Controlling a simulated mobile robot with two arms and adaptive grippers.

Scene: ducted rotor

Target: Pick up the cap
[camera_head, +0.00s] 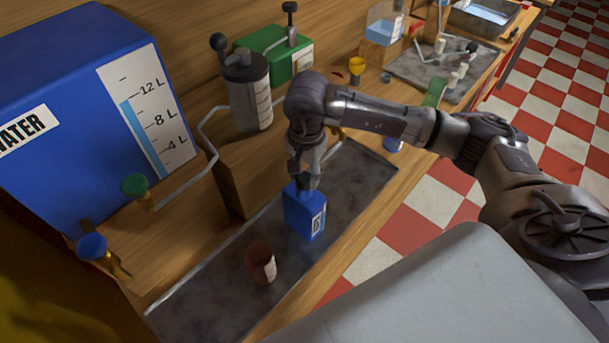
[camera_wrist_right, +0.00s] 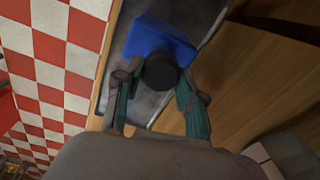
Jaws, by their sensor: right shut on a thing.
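A blue bottle (camera_head: 305,215) with a white label stands upright on the dark tray (camera_head: 360,180). My right gripper (camera_head: 304,180) points down over the bottle's top. In the right wrist view, the black round cap (camera_wrist_right: 161,71) sits at the top of the blue bottle (camera_wrist_right: 150,38), between the two fingers of the gripper (camera_wrist_right: 157,84). The gripper is shut on the cap. In the head view the cap is mostly hidden by the gripper. I cannot tell whether the cap is still seated on the bottle. My left gripper is not in view.
A dark red cup (camera_head: 260,262) with a white label stands on the tray, left of the bottle. Behind are a large blue water tank (camera_head: 60,110), a grey pump canister (camera_head: 247,90) and a green container (camera_head: 275,50).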

